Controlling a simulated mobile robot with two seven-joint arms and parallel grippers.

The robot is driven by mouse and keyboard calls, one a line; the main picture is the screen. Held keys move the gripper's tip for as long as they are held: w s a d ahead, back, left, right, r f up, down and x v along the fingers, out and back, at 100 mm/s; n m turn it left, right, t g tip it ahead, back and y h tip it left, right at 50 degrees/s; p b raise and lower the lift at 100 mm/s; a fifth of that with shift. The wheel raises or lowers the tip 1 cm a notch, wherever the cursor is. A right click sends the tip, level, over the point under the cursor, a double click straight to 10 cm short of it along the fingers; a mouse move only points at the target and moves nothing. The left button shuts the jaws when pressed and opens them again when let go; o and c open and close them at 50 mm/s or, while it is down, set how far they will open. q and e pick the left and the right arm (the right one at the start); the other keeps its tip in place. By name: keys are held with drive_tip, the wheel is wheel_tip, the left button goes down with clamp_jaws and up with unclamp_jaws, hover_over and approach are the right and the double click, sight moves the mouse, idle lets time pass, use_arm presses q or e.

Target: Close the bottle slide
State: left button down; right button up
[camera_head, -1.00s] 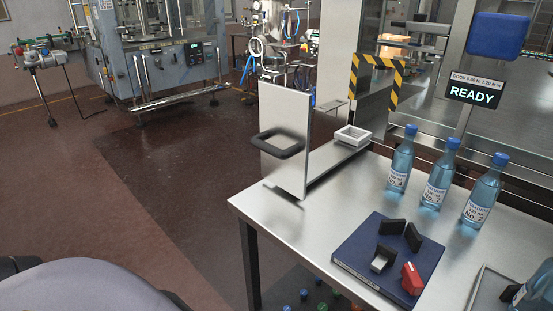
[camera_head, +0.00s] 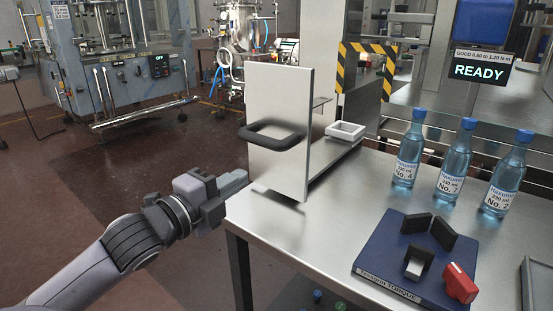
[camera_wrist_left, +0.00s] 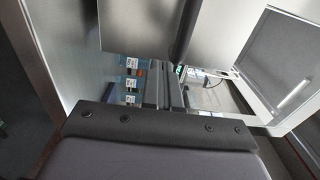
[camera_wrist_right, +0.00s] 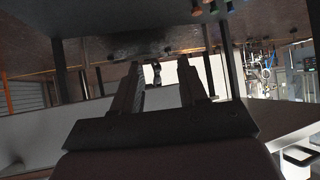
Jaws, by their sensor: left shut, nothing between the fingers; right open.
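The bottle slide (camera_head: 338,165) is a metal track at the table's left rear, with an upright metal plate (camera_head: 296,165) at its near end and a small white square holder (camera_head: 345,131) further back on it. A black loop handle (camera_head: 272,137) sticks out from the plate's left face. My left gripper (camera_head: 238,182) is shut and empty, below and left of the handle and apart from it, beside the table's left corner. In the left wrist view the fingers (camera_wrist_left: 172,88) are together. My right gripper (camera_wrist_right: 160,90) shows only in its own wrist view, open and empty.
Several blue-capped bottles (camera_head: 453,160) stand on the right of the steel table (camera_head: 310,222). A dark blue torque fixture (camera_head: 398,265) with black blocks and a red part lies in front. A yellow-black striped frame (camera_head: 367,62) stands behind the track. Open floor lies left of the table.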

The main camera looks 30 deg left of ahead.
use_arm(q)
drive_tip(key=w+d+p, duration=0.1)
drive_tip(key=w, duration=1.1)
drive_tip(key=shift+w, duration=0.25)
